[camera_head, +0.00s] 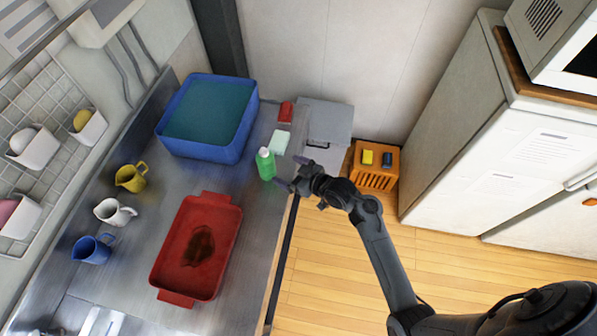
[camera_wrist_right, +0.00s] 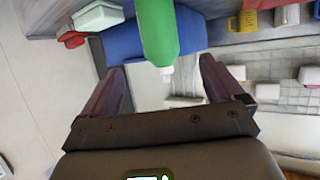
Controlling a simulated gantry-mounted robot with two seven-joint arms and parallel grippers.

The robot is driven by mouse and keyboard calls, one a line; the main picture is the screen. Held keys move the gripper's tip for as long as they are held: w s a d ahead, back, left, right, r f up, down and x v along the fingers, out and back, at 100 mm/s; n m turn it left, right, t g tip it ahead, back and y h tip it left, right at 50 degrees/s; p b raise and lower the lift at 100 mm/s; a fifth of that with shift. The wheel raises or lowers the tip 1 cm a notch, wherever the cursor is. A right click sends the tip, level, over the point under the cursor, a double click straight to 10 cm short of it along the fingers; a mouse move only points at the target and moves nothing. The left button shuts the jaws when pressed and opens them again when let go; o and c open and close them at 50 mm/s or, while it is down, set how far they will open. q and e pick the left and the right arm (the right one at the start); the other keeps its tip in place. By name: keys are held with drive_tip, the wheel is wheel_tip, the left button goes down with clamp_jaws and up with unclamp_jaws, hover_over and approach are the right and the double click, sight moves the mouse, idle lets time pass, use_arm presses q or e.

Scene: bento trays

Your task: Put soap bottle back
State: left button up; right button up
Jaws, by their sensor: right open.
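The green soap bottle (camera_head: 265,165) with a pale cap stands on the steel counter (camera_head: 160,215) near its right edge. My right gripper (camera_head: 288,173) is open and just right of the bottle, its fingers pointing towards it. In the right wrist view the bottle (camera_wrist_right: 158,30) lies ahead, between the directions of the two open fingers (camera_wrist_right: 158,75), its white tip towards the gripper. Nothing is held, and I cannot tell whether a finger touches the bottle. My left gripper is not in view.
A blue basin (camera_head: 205,148) of water, a white-green block (camera_head: 279,142) and a red item (camera_head: 286,111) are near the bottle. A red tray (camera_head: 228,225) and several jugs stand left. Wall holders (camera_head: 35,150) hang far left. An orange crate (camera_head: 373,178) stands right.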

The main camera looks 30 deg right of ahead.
drive_tip(key=s+a+r+m+g+h, duration=0.1)
drive_tip(key=s+g, duration=0.8)
drive_tip(key=s, duration=2)
wheel_tip(320, 180, up, 2)
drive_tip(key=h, duration=0.3)
drive_tip(key=shift+m, duration=0.4)
drive_tip(key=shift+a, duration=0.1)
wheel_tip(320, 180, up, 18)
drive_tip(key=p, duration=1.7)
drive_tip(key=shift+p, duration=0.4)
drive_tip(key=shift+f, duration=0.1)
